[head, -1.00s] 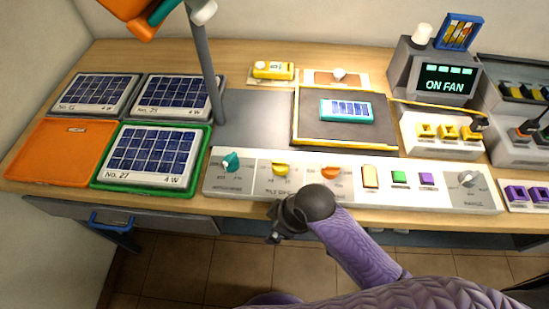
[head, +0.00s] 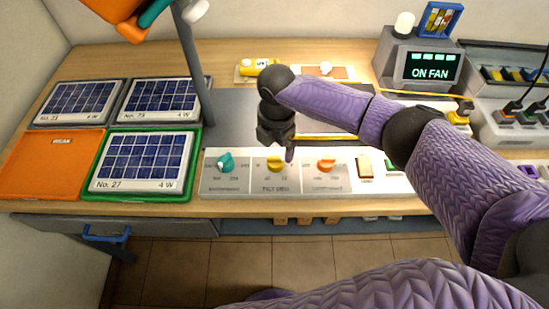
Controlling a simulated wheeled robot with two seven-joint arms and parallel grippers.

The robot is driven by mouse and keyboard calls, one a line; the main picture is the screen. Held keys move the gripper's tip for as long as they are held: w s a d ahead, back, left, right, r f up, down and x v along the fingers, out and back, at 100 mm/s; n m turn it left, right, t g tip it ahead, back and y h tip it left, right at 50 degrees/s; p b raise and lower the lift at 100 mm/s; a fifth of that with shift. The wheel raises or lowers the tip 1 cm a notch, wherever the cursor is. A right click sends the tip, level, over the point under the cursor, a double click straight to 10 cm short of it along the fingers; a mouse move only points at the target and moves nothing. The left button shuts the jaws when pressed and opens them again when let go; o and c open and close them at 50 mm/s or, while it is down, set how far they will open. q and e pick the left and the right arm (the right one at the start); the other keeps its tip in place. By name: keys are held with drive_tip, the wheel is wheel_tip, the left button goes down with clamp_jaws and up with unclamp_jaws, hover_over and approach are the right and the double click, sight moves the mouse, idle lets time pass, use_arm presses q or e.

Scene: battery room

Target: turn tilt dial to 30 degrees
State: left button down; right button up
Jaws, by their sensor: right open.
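The tilt dial is the yellow knob (head: 275,164) on the white control panel (head: 248,184), with a "TILT DEG" label below it. My right gripper (head: 278,150) is open and points down right at the dial, its fingers overlapping the knob's upper part in the picture. I cannot tell whether the fingers touch it. The knob's exact pointing angle is too small to read. My left gripper is not in view.
A teal knob (head: 226,162) is left of the dial and an orange knob (head: 326,165) right of it. A lamp post (head: 193,62) rises behind. Solar panels (head: 142,162) on trays fill the left.

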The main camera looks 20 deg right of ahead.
sight(276, 158)
wheel_tip(276, 158, down, 6)
drive_tip(key=shift+r+b, duration=0.1)
drive_tip(key=shift+b, duration=0.6)
drive_tip(key=shift+c, duration=0.2)
drive_tip(key=c, duration=1.2)
drive_tip(key=shift+c, duration=0.2)
